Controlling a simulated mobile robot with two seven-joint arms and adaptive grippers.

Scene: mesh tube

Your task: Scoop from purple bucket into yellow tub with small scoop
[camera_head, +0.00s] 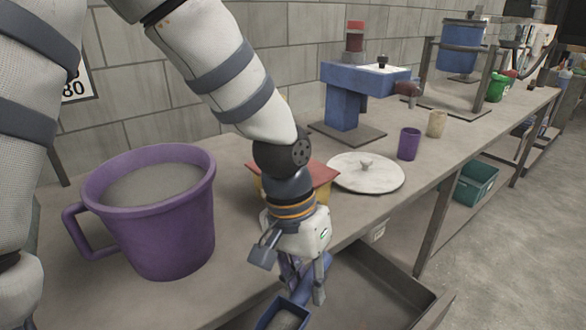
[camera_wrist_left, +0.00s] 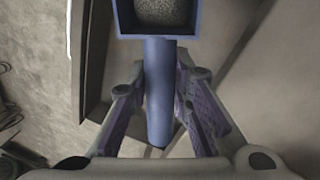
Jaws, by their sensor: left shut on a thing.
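My left gripper (camera_head: 303,280) is shut on the blue handle (camera_wrist_left: 158,100) of a small scoop (camera_head: 284,318). The scoop's square pan (camera_wrist_left: 160,32) holds grey grainy material. In the head view it hangs low at the bottom edge, in front of the bench, and is partly cut off. The purple bucket (camera_head: 165,235) stands upright on the bench at the left, filled near its rim with grey material. A yellow tub with a reddish top (camera_head: 322,180) stands behind my left wrist, mostly hidden by it. My right gripper is not in view.
A wide open tray (camera_head: 425,305) lies below the bench's front edge. A round white lid (camera_head: 366,172), a purple cup (camera_head: 409,144) and a beige cup (camera_head: 436,123) stand to the right. A blue machine (camera_head: 345,100) stands behind.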

